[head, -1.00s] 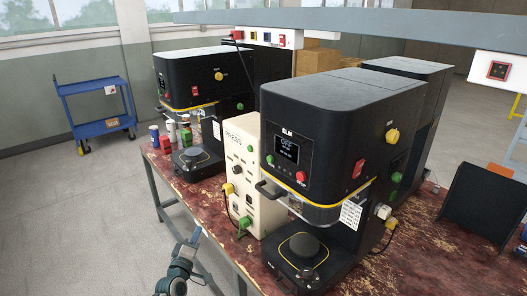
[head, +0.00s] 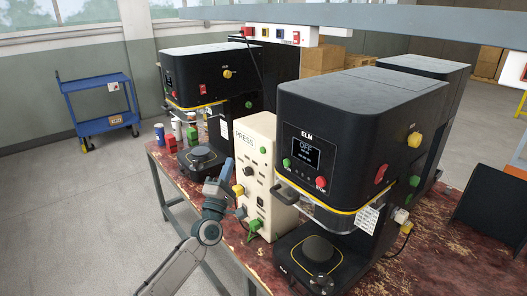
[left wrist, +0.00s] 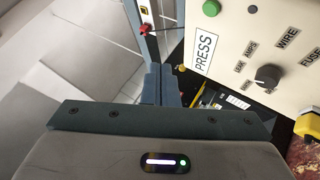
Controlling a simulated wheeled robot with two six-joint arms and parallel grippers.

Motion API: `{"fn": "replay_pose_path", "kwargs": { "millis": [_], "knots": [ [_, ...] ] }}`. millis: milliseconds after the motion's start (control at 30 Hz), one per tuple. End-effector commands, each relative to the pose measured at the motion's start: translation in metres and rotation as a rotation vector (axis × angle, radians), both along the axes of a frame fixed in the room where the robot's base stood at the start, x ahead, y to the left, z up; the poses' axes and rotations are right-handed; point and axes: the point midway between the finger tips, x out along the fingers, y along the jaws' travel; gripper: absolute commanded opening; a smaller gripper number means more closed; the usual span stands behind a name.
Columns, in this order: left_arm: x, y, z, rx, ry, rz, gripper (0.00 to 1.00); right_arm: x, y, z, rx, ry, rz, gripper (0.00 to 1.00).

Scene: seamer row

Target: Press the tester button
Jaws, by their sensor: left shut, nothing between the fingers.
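The tester is a cream box (head: 260,200) labelled PRESS, standing on the worn red bench between two black machines. A round green button (head: 263,150) sits near the top of its front face. In the left wrist view the button (left wrist: 211,8) shows at the top edge, above the PRESS label and the cream panel (left wrist: 235,55). My left gripper (head: 229,164) is shut and empty, just left of the box's front face and a little lower than the button. Its fingertips (left wrist: 160,75) show apart from the button. My right gripper is out of view.
A black seamer (head: 345,130) stands to the right of the box, with its handle (head: 284,194) near the box. Another black seamer (head: 205,75) stands behind left, with several cans beside it. A blue cart (head: 98,105) stands by the wall. The floor at left is clear.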

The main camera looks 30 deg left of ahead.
Motion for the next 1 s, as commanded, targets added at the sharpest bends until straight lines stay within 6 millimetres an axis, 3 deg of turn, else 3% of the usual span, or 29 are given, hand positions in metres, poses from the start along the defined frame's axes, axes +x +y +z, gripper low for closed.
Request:
{"fn": "replay_pose_path", "kwargs": {
  "millis": [233,700,1000],
  "knots": [
    [0.008,-0.003,-0.002,-0.001,-0.001,0.002,0.0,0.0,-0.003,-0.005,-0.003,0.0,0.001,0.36],
    [0.066,-0.027,-0.003,0.0,-0.001,0.001,0.0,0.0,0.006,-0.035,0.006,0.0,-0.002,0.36],
    [0.081,-0.034,-0.001,0.002,0.001,0.001,0.0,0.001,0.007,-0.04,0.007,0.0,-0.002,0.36]
  ]
}}
